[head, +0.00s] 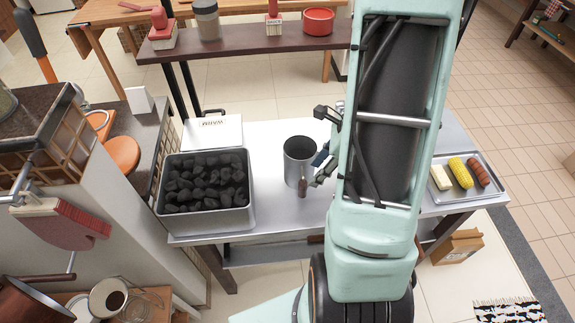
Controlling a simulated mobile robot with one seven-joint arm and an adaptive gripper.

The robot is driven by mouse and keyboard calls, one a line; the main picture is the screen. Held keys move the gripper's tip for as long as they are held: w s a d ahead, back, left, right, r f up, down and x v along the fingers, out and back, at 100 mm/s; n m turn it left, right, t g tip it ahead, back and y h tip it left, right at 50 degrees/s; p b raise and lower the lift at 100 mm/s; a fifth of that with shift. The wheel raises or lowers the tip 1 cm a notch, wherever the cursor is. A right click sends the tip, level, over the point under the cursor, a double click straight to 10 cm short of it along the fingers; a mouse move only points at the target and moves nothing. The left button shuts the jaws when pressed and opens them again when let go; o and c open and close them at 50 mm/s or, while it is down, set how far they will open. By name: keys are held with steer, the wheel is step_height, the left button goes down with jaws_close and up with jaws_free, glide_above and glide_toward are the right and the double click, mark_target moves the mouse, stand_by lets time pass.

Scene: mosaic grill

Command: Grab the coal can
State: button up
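A grey metal can (294,168) with a brown handle stands upright and open-topped on the metal table; it looks like the coal can. Its inside looks dark and I cannot make out any contents. A rectangular metal bin (207,219) full of black coal (205,180) stands to its left. My gripper (321,163) is just right of the can, close to its handle side. My own arm hides most of the gripper. I cannot tell whether its fingers touch the can or how far apart they are.
The metal table (265,213) has bare room around the can. A white box (212,131) lies behind the bin. A tray (437,196) with corn and a sausage sits at the right. A dark shelf (240,43) with jars and a red pot (318,22) runs behind.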

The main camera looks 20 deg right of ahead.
mark_target(302, 189)
steer(key=b+x, duration=0.1)
steer(key=x, duration=0.9)
steer(key=shift+f, duration=0.45)
steer(key=shift+c, duration=0.2)
jaws_close()
